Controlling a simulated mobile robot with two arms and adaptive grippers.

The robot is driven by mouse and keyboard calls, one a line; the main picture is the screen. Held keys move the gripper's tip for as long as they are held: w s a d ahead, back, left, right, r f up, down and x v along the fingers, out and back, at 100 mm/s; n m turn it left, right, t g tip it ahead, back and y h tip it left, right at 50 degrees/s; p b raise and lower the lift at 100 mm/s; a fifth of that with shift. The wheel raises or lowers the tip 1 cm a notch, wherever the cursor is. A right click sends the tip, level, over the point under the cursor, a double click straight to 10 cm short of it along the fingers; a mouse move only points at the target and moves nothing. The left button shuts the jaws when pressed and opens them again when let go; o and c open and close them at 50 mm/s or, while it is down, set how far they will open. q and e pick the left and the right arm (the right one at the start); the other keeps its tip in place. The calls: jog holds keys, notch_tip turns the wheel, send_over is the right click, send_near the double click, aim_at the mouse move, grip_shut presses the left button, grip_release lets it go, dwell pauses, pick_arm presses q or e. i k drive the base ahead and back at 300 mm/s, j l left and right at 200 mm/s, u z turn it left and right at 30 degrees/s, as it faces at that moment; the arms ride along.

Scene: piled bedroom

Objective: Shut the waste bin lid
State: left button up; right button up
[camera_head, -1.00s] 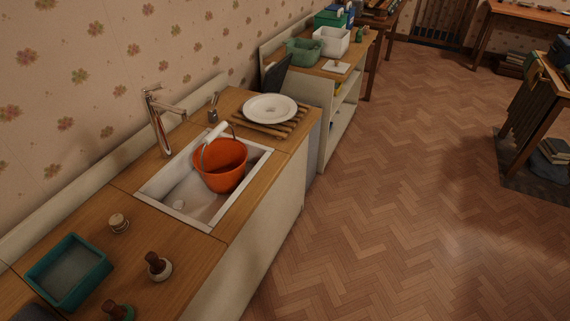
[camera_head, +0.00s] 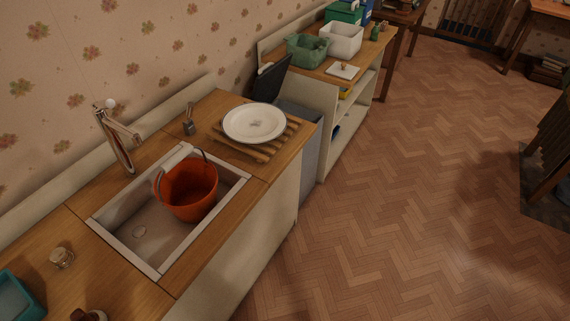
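The waste bin (camera_head: 309,165) is a grey body standing in the gap between the end of the sink counter and the low shelf unit. Its dark lid (camera_head: 269,82) is raised, tilted up on the wall side. The counter end and the plate partly hide the bin and its opening. Neither of my grippers is in view.
The sink counter (camera_head: 245,215) runs along the wall, with an orange bucket (camera_head: 188,192) in the sink and a white plate (camera_head: 254,123) on a wooden rack. The shelf unit (camera_head: 350,125) holds green and white boxes. The parquet floor (camera_head: 420,190) on the right is clear.

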aim_at(267, 87)
jog(key=l+u, duration=0.25)
jog(key=l, duration=0.55)
jog(key=l+u, duration=0.2)
jog(key=l, duration=0.55)
jog(key=i+l, duration=0.55)
jog(key=i, duration=0.3)
jog(key=i+l+z, duration=0.1)
jog(key=i+l, duration=0.2)
jog(key=i, duration=0.1)
